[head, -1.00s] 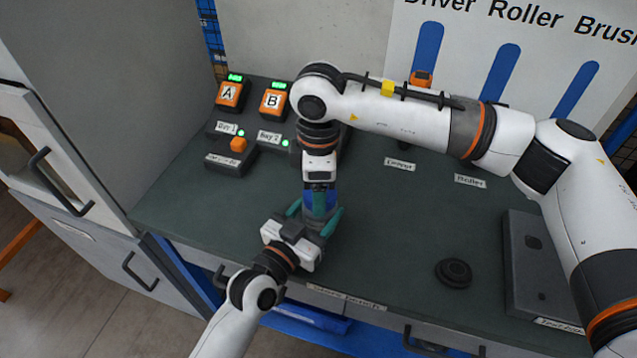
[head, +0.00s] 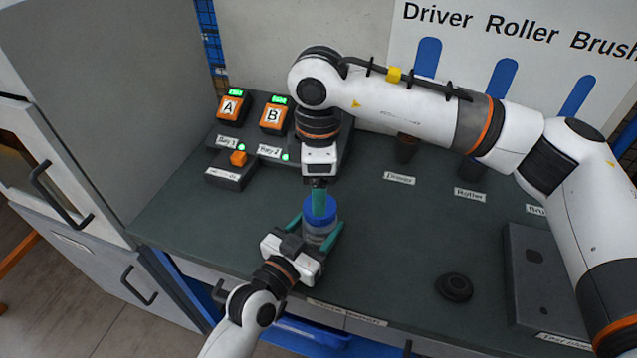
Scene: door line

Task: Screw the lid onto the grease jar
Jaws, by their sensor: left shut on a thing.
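The clear grease jar (head: 318,236) stands upright on the dark green bench top. Its blue lid (head: 321,215) sits at the jar's mouth; I cannot tell how tightly it is seated. My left gripper (head: 322,237) reaches in from the lower left, with its teal fingers on both sides of the jar, shut on it. My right gripper (head: 319,203) points down from above at the lid. A teal finger overlaps the lid in the picture, and its other finger is hidden, so its grip is unclear.
Boxes marked A (head: 230,108) and B (head: 273,117) stand at the back left, with an orange-button box (head: 233,168) before them. A black round part (head: 454,287) and a grey block (head: 537,275) lie right. The bench between jar and black part is clear.

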